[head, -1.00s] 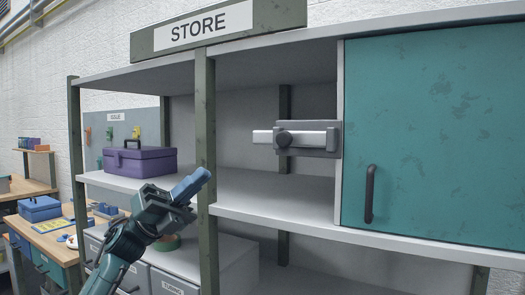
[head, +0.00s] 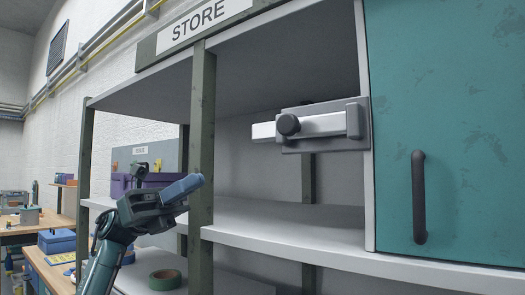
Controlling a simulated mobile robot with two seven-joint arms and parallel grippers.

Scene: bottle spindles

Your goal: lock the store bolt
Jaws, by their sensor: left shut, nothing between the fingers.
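The store bolt (head: 325,126) is a pale metal bar in a grey housing with a dark round knob (head: 288,125). It is fixed beside the left edge of the teal door (head: 450,130), and its bar sticks out to the left, short of the green-grey post (head: 202,150). The STORE sign (head: 200,22) hangs above. My left gripper (head: 184,187) is in front of the post, left of and below the bolt and apart from it. It is shut and empty. My right gripper is not in view.
The shelf (head: 290,240) below the bolt is bare. A dark door handle (head: 418,197) stands out on the right. A purple toolbox (head: 122,183) is partly hidden behind my left arm, and a green tape roll (head: 165,280) lies lower down.

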